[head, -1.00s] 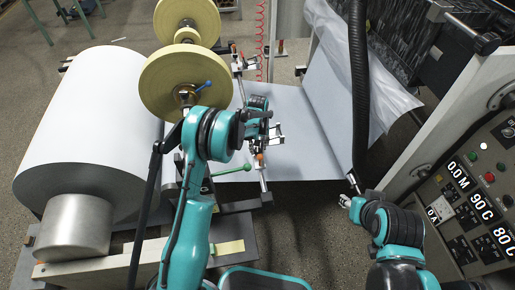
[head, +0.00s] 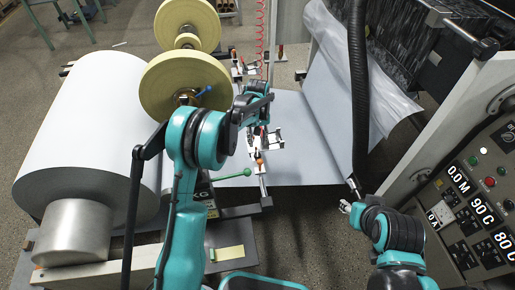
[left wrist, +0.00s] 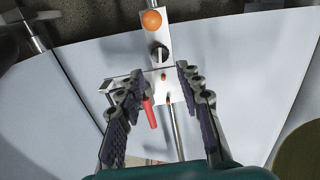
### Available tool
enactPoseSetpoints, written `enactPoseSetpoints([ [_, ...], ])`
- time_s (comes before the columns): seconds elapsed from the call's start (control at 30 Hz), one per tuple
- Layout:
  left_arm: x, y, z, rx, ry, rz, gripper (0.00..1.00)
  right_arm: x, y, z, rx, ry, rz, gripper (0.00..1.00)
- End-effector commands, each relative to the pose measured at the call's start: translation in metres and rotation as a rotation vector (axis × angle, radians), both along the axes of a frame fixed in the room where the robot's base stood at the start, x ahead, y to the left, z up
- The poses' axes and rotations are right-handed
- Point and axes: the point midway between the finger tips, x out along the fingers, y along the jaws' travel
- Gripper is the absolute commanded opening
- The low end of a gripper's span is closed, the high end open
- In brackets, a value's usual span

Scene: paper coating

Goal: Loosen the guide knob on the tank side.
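A metal guide bracket shows between my left fingers in the left wrist view. It carries a black knob (left wrist: 158,53), an orange ball (left wrist: 152,19) and a red handle (left wrist: 150,115). I cannot tell for sure which is the guide knob. My right gripper (head: 347,206) hangs off to the right, too small to read.
A large white paper roll (head: 95,125) is at left with yellow discs (head: 180,85) beside it. The paper sheet (head: 295,150) lies beneath the fixture. A control panel (head: 475,200) stands at right.

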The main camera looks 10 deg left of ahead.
Motion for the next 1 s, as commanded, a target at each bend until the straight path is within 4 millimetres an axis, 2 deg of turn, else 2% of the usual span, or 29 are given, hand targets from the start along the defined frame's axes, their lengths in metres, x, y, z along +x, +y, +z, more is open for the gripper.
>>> enactPoseSetpoints([
  [0.1, 0.0, 0.0, 0.019, 0.0, 0.0, 0.0, 0.36, 0.0, 0.0, 0.0, 0.0, 0.0, 0.0, 0.4],
  [0.23, 0.0, 0.0, 0.03, 0.0, 0.0, 0.0, 0.36, 0.0, 0.0, 0.0, 0.0, 0.0, 0.0, 0.4],
  [0.83, -0.001, 0.0, 0.035, 0.0, -0.002, -0.002, 0.36, 0.0, 0.0, 0.0, 0.0, 0.0, 0.0, 0.4],
  [0.93, -0.008, 0.002, 0.048, -0.001, -0.02, -0.013, 0.36, 0.0, 0.0, 0.0, 0.0, 0.0, 0.0, 0.4],
  [1.0, -0.018, 0.003, 0.066, -0.001, -0.047, -0.03, 0.36, 0.0, 0.0, 0.0, 0.0, 0.0, 0.0, 0.4],
])
